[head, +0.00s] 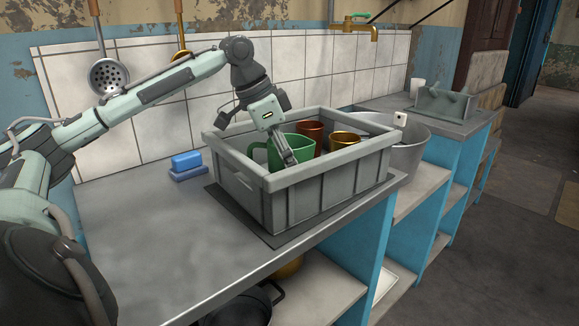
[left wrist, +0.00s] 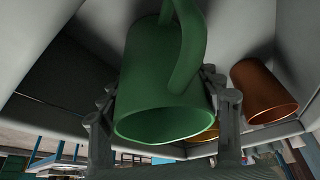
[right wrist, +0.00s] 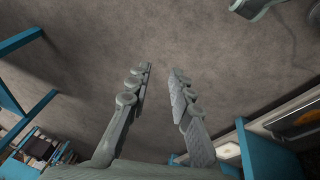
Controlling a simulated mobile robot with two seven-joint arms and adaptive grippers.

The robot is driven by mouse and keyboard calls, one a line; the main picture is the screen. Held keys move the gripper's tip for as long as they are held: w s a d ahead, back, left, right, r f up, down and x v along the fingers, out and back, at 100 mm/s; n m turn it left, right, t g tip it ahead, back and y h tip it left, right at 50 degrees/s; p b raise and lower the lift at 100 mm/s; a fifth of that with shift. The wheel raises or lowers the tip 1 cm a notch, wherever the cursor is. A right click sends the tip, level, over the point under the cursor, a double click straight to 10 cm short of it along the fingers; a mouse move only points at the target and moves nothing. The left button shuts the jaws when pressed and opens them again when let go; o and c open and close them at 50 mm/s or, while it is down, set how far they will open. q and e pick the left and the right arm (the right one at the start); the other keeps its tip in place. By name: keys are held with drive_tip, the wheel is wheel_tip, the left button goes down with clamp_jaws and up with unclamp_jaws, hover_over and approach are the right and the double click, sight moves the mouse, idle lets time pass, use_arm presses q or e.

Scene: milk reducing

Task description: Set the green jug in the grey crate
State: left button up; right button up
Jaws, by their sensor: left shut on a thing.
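The green jug (head: 300,144) is inside the walls of the grey crate (head: 325,190), near its left end. My left gripper (head: 289,160) reaches down into the crate and is shut on the jug. In the left wrist view the green jug (left wrist: 150,85) sits between the two fingers of the left gripper (left wrist: 160,92), with its handle toward the top. The crate's front wall hides the jug's base, so I cannot tell whether it touches the crate floor. My right gripper (right wrist: 162,72) is open and empty over bare floor.
A copper cup (head: 312,127) and a brass cup (head: 345,139) stand in the crate, right of the jug. Blue sponges (head: 187,163) lie left of the crate on the grey counter (head: 150,235). A metal tub (head: 408,155) is to the right. The front left counter is clear.

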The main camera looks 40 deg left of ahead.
sight(269, 143)
use_arm(q)
drive_tip(key=o, duration=1.5)
use_arm(e)
drive_tip(key=shift+r, duration=0.15)
use_arm(q)
drive_tip(key=shift+r, duration=0.1)
drive_tip(key=p+v, duration=0.2)
drive_tip(key=v, duration=0.8)
drive_tip(key=shift+r, duration=0.3)
drive_tip(key=shift+s+a+r, duration=0.2)
drive_tip(key=shift+s+r, duration=0.1)
drive_tip(key=shift+r, duration=0.3)
use_arm(e)
drive_tip(key=shift+s+a+f, duration=0.1)
drive_tip(key=shift+f, duration=1.2)
drive_tip(key=shift+s+a+f, duration=0.1)
drive_tip(key=shift+f, duration=1.2)
